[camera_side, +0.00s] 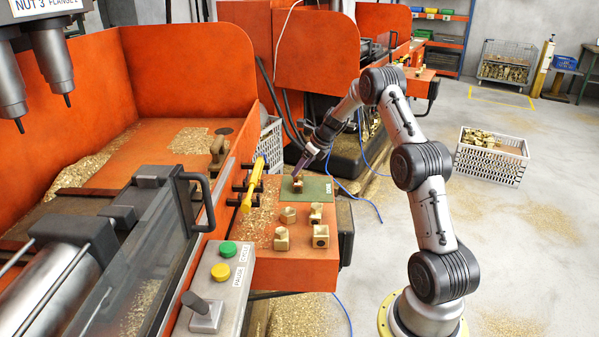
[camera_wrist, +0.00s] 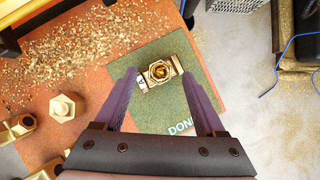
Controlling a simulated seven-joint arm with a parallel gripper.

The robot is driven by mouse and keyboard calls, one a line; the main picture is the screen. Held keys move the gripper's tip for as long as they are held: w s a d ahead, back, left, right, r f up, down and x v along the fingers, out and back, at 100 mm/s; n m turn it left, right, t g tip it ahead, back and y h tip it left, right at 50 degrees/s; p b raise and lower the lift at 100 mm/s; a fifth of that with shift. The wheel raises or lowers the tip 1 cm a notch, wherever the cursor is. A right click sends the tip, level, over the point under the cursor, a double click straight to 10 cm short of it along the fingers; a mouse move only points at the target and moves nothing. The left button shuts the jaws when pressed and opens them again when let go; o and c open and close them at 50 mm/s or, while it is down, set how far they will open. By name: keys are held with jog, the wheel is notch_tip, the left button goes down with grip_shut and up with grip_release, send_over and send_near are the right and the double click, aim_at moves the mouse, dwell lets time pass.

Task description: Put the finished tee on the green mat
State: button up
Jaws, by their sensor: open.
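The finished tee (camera_wrist: 159,73) is a brass fitting with a hexagonal opening facing up. It sits on the green mat (camera_wrist: 150,119), which carries the word DONE. In the side view the tee (camera_side: 298,186) also shows on the mat (camera_side: 318,190), just under the fingertips. My gripper (camera_wrist: 161,78) is open, with its purple fingers on either side of the tee and a gap visible at each side. In the side view my gripper (camera_side: 300,170) points down at the mat from above.
Several brass fittings (camera_side: 281,238) stand on the orange table in front of the mat. A hex-topped fitting (camera_wrist: 64,108) lies left of the mat in the wrist view. Brass chips (camera_wrist: 85,50) cover the table behind. A yellow-handled tool (camera_side: 252,185) is at the left.

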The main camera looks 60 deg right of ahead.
jog(key=v, duration=0.9)
jog(key=s+a+r+n, duration=0.2)
jog(key=a+r+n, duration=0.2)
jog(key=a+n, duration=0.3)
jog(key=s+a+r+n, duration=0.2)
jog(key=a+r+n, duration=0.25)
jog(key=a, duration=0.55)
jog(key=s+a+r+n, duration=0.2)
jog(key=a+r+n, duration=0.35)
jog(key=a, duration=0.25)
jog(key=s+a+f+n, duration=0.1)
jog(key=s+a+n, duration=0.5)
jog(key=s+n, duration=0.4)
jog(key=s+a+f+n, duration=0.1)
jog(key=s+a+n, duration=0.6)
jog(key=s+n, duration=0.3)
jog(key=shift+s+a+y, duration=0.2)
jog(key=shift+a+y, duration=0.1)
